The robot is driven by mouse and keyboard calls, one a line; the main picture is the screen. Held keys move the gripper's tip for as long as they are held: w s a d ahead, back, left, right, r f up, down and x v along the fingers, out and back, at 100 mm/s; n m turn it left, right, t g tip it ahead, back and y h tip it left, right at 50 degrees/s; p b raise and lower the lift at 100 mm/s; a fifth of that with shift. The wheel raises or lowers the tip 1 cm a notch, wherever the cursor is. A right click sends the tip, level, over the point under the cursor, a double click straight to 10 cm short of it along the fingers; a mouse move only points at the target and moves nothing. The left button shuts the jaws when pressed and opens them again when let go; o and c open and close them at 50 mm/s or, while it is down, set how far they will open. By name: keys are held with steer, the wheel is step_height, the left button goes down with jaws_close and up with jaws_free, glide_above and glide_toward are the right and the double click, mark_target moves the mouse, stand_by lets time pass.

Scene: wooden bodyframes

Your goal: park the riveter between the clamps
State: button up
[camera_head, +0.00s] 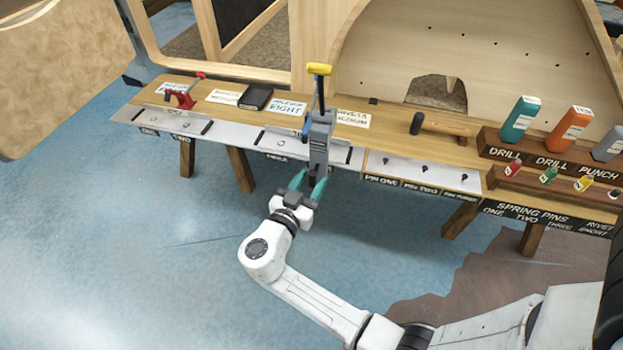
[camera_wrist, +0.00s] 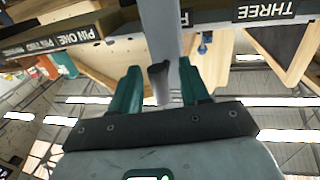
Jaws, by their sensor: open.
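A grey tool, which looks like the riveter (camera_head: 320,133), stands upright at the bench's front edge with a yellow-tipped lever (camera_head: 319,69) on top. My gripper (camera_head: 307,184) is in front of the bench, its teal fingers open just below the tool's lower end. In the wrist view the open fingers (camera_wrist: 160,85) have a grey bar of the tool (camera_wrist: 161,30) and a dark-ended rod (camera_wrist: 159,75) between or beyond them; contact cannot be told. A red clamp-like tool (camera_head: 182,95) stands at the bench's left end. A second clamp cannot be made out for certain.
The wooden bench (camera_head: 225,115) carries a black box (camera_head: 256,97), paper labels and a dark-handled tool (camera_head: 437,126). Racks at right hold a teal bottle (camera_head: 519,120), an orange bottle (camera_head: 569,128) and small coloured tools. Blue floor (camera_head: 150,250) is open at left.

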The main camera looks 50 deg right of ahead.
steer(key=shift+d, duration=0.4)
steer(key=shift+c, duration=0.2)
jaws_close()
